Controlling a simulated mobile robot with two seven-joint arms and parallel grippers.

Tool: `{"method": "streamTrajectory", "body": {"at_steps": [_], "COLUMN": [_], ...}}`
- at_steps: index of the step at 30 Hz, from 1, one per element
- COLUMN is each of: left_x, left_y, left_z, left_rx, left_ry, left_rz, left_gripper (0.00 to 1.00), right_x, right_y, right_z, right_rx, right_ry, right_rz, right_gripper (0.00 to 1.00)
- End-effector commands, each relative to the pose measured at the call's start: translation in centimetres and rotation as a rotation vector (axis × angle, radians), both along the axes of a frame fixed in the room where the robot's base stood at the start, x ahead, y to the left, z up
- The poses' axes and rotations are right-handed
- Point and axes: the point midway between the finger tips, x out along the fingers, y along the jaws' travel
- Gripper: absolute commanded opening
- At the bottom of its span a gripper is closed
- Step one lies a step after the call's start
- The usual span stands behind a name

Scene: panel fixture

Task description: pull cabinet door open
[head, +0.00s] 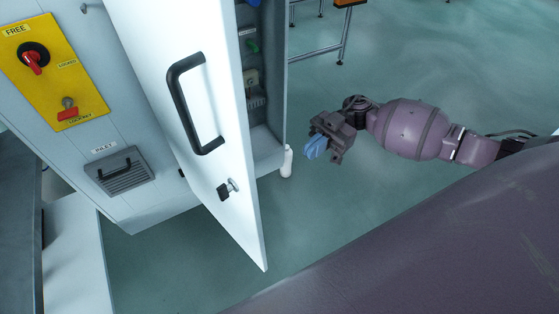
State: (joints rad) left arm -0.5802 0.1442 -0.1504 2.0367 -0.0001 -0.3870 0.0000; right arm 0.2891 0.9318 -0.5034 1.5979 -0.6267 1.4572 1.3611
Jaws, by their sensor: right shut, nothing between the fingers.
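The white cabinet door (215,165) stands ajar, swung out from the cabinet, with the inside showing to its right. A black D-shaped handle (178,105) is on its outer face, and a small lock with a key (228,188) sits below it. My right gripper (312,149), with blue fingertips, is right of the door, apart from it and from the handle. It is shut and empty. My left gripper is not in view.
A yellow panel (68,85) with a red rotary switch is on the cabinet front at left, above a grey vent with a handle (122,170). A white bottle-like object (287,161) stands by the cabinet's right edge. Green floor (420,60) is open at right. A metal-legged table (345,25) is behind.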

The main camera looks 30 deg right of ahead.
Motion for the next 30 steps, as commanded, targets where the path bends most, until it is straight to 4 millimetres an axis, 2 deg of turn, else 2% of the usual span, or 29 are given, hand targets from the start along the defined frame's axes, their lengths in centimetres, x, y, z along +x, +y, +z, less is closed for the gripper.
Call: {"method": "streamTrajectory", "body": {"at_steps": [21, 30], "left_x": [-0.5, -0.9], "left_y": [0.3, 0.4], "left_z": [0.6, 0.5], "left_rx": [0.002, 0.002], "left_ry": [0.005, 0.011], "left_rz": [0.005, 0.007], "left_gripper": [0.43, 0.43], "right_x": [-3.3, -3.8], "right_y": [11.0, 13.0], "right_z": [0.1, 0.0], "right_rx": [0.006, 0.005], "right_ry": [-0.003, -0.002], "right_rz": [-0.003, -0.004], "right_gripper": [0.00, 0.00]}}
